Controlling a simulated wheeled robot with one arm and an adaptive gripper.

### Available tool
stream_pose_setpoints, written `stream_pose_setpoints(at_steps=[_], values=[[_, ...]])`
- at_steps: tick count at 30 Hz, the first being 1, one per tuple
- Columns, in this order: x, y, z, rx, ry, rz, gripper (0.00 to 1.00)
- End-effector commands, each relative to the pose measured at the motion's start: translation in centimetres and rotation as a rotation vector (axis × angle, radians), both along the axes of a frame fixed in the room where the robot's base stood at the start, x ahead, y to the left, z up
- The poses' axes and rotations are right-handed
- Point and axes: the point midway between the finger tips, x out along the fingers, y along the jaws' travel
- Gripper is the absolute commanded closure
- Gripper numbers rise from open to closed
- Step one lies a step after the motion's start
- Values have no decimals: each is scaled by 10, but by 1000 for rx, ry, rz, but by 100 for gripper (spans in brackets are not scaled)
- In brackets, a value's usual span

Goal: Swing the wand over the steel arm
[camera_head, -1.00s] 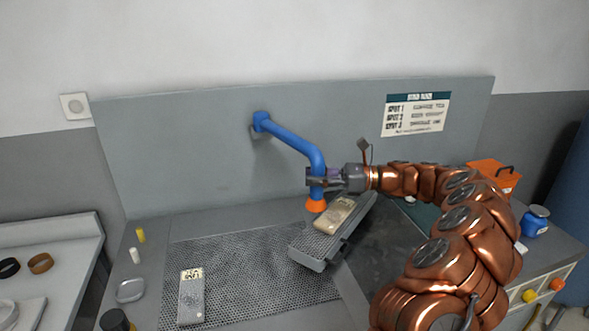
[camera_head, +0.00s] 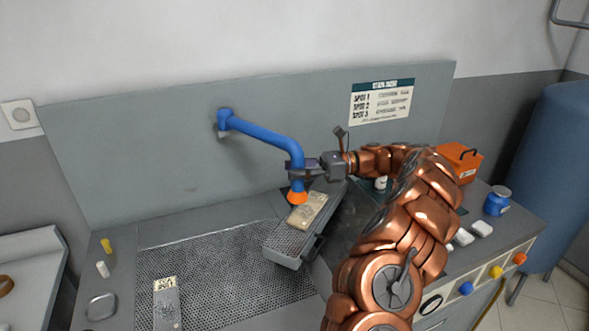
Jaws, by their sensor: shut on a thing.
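The wand is a blue bent pipe (camera_head: 262,132) fixed to the grey back panel, with an orange nozzle (camera_head: 297,198) at its lower end. My gripper (camera_head: 295,169) is shut around the pipe's downward part, just above the nozzle. The nozzle appears over the arm near this piece; the exact height gap cannot be told.
A perforated table area (camera_head: 225,280) lies left of the arm, with a labelled grey block (camera_head: 166,303) on it. An orange box (camera_head: 458,162) and a blue jar (camera_head: 497,201) stand at the right. A sign (camera_head: 381,101) hangs on the panel (camera_head: 150,150).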

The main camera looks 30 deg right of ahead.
Motion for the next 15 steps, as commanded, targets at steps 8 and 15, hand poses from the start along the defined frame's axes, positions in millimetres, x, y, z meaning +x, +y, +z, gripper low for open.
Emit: stream_pose_setpoints(at_steps=[8,15], values=[[-1,0,1,2,0,1,46],[0,0,1,1,0,0,39]])
